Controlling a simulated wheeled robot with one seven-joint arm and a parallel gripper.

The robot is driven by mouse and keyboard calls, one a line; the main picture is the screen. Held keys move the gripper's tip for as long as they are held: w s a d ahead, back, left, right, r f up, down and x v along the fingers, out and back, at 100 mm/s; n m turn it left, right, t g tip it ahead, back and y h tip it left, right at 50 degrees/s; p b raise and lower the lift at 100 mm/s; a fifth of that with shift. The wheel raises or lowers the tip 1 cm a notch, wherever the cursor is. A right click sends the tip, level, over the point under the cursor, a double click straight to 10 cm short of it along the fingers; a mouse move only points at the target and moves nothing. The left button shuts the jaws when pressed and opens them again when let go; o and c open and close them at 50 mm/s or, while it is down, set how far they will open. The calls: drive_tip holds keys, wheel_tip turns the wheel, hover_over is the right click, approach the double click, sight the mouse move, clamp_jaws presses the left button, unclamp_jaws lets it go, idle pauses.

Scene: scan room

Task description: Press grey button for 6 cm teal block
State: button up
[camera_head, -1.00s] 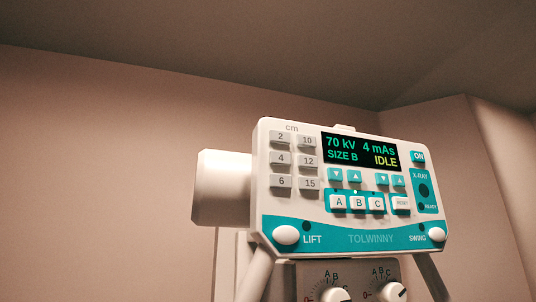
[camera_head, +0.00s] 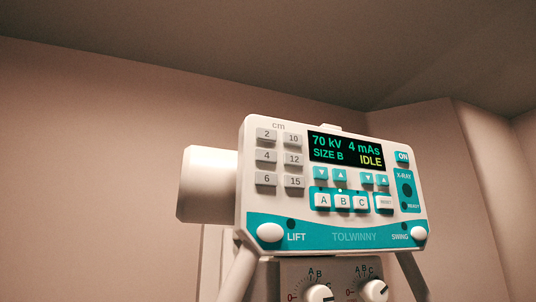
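The control panel (camera_head: 390,222) of the X-ray unit faces me in the head view, tilted slightly. Its grey cm buttons stand in two columns at the upper left. The grey button marked 6 (camera_head: 266,179) is at the bottom of the left column, below the buttons marked 2 (camera_head: 267,135) and 4 (camera_head: 266,156). Its neighbour to the right is marked 15 (camera_head: 294,181). The display (camera_head: 345,149) reads 70 kV, 4 mAs, SIZE B, IDLE. No teal block is in view. My gripper is not in view.
Buttons A, B and C (camera_head: 343,201) sit right of the cm buttons, with a lit dot above B. White LIFT (camera_head: 270,232) and SWING (camera_head: 419,234) knobs flank the lower edge. Two dials (camera_head: 319,293) are below. A white cylinder (camera_head: 208,184) juts out left. Bare walls surround the unit.

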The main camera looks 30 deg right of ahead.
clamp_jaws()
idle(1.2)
